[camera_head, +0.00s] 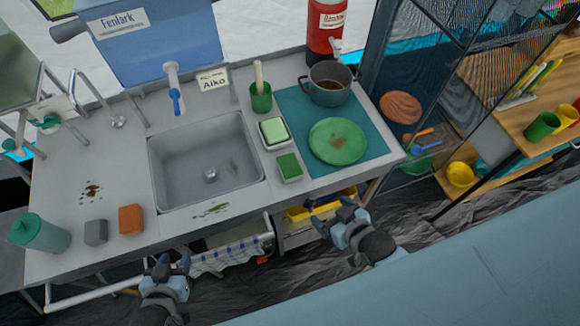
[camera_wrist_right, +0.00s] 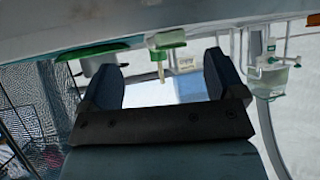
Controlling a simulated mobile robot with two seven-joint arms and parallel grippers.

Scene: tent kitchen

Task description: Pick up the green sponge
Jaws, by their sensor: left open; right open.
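A small green sponge block (camera_head: 289,167) with a pale base lies on the grey counter, right of the sink and left of the teal mat. Just behind it, a pale dish (camera_head: 284,145) holds a lighter green block (camera_head: 273,130). My right gripper (camera_head: 332,214) is open and empty, in front of the counter edge and to the right of the sponge. The right wrist view looks upside down and shows its two fingers (camera_wrist_right: 163,80) apart with nothing between them. My left gripper (camera_head: 171,263) is open and empty, in front of the counter below the sink.
The sink (camera_head: 205,165) lies left of the sponge. A green plate (camera_head: 338,141) and a grey pot (camera_head: 329,84) stand on the teal mat (camera_head: 294,104). A green cup (camera_head: 261,98) holds a brush.

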